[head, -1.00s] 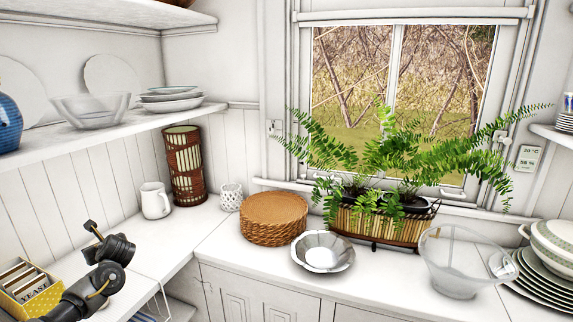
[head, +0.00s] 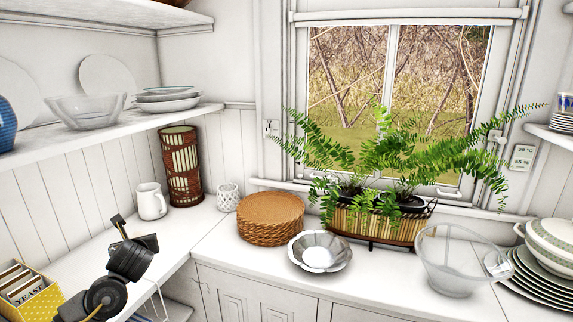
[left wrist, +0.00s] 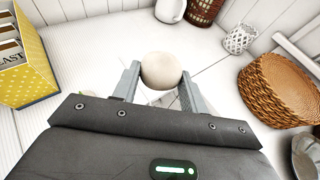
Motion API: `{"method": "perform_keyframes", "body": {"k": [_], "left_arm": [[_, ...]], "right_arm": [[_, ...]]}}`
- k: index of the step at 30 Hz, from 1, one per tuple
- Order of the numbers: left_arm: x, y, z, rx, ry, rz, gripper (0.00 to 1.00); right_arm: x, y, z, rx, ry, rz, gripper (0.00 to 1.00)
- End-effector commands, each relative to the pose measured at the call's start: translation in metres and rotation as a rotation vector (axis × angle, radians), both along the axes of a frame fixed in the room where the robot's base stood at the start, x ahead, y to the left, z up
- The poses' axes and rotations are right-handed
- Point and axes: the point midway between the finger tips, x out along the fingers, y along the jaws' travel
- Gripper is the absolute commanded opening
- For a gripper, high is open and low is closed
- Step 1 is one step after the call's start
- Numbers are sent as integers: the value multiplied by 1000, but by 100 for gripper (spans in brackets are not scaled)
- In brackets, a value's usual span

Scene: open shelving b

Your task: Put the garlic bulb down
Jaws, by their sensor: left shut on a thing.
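The garlic bulb (left wrist: 161,70) is a pale, round thing in the left wrist view, held between the two grey fingers of my left gripper (left wrist: 160,82). The gripper is shut on it. In the head view my left gripper (head: 130,240) is at the lower left, over the white left counter (head: 92,262). The bulb cannot be made out there; the gripper seems to hide it. I cannot tell how far the bulb is above the counter. My right gripper is in neither view.
A yellow box marked YEAST (head: 30,290) stands left of the gripper. A white mug (head: 151,201), a wicker cylinder (head: 182,165) and a white cup (head: 228,198) stand farther back. Woven mats (head: 270,218) and a silver bowl (head: 320,251) are to the right. A shelf (head: 110,125) hangs above.

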Motion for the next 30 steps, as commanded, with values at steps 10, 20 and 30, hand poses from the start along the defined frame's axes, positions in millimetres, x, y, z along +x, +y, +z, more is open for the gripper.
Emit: {"method": "perform_keyframes", "body": {"k": [10, 20, 30], "left_arm": [[-69, -175, 63, -14, -8, -394, 20], [-122, -228, 87, 0, -1, -547, 20], [-126, -232, 88, 0, 0, -559, 20]], "right_arm": [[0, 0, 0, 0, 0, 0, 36], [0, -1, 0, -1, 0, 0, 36], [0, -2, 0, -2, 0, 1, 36]]}}
